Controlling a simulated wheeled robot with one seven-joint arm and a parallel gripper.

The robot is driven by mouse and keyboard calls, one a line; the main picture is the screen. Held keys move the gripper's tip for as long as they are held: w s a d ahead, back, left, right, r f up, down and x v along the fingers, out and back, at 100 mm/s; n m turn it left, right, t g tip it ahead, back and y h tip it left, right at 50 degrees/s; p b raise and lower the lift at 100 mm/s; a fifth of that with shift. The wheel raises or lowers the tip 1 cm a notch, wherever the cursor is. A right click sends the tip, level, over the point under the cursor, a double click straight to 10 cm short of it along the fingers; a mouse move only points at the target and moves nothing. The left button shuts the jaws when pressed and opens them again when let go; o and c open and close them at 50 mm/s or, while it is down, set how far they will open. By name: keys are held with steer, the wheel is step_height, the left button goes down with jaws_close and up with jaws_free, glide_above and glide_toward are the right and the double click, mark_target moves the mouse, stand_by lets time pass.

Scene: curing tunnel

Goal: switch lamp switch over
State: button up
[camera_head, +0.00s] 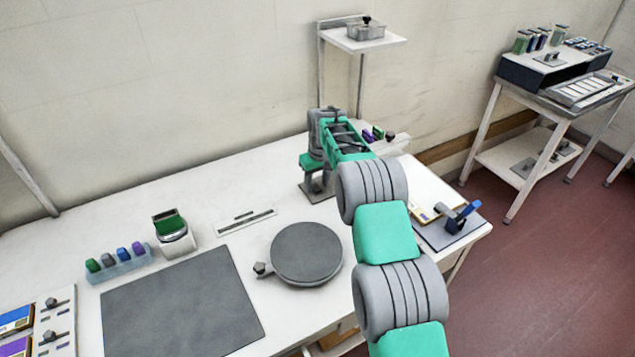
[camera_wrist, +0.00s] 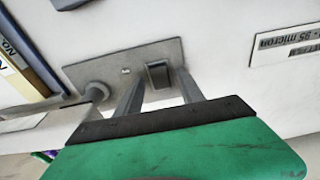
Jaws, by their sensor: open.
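The lamp switch (camera_wrist: 158,74) is a small dark rocker on a grey plate (camera_wrist: 85,70) in the wrist view. My gripper (camera_wrist: 160,80) is open, with one finger on each side of the rocker. Its fingertips are close to the plate; I cannot tell whether they touch it or the rocker. In the head view my gripper (camera_head: 316,178) points down at a small grey plate (camera_head: 318,195) on the white bench. The rocker is hidden there by my arm.
A round grey disc (camera_head: 306,254) and a dark mat (camera_head: 182,310) lie on the bench (camera_head: 110,210). A rounded grey knob (camera_wrist: 97,91) is left of my fingers in the wrist view. A label strip (camera_wrist: 285,43) lies right. A blue-handled device (camera_head: 460,214) stands near the right edge.

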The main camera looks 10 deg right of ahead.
mark_target(319, 190)
step_height(319, 190, up, 8)
steer(key=s+b, duration=0.1)
steer(key=shift+d+f, duration=0.15)
steer(key=shift+d, duration=0.05)
steer(key=s+a+r+m+t, duration=0.1)
steer(key=s+r+m, duration=0.1)
steer(key=s+r, duration=1.15)
steer(key=s+f, duration=0.3)
steer(key=s, duration=0.9)
steer(key=s+f+m+t, duration=0.1)
steer(key=s+f, duration=0.2)
steer(key=s, duration=0.9)
steer(key=shift+s+d+f, duration=0.15)
steer(key=shift+d+f, duration=0.1)
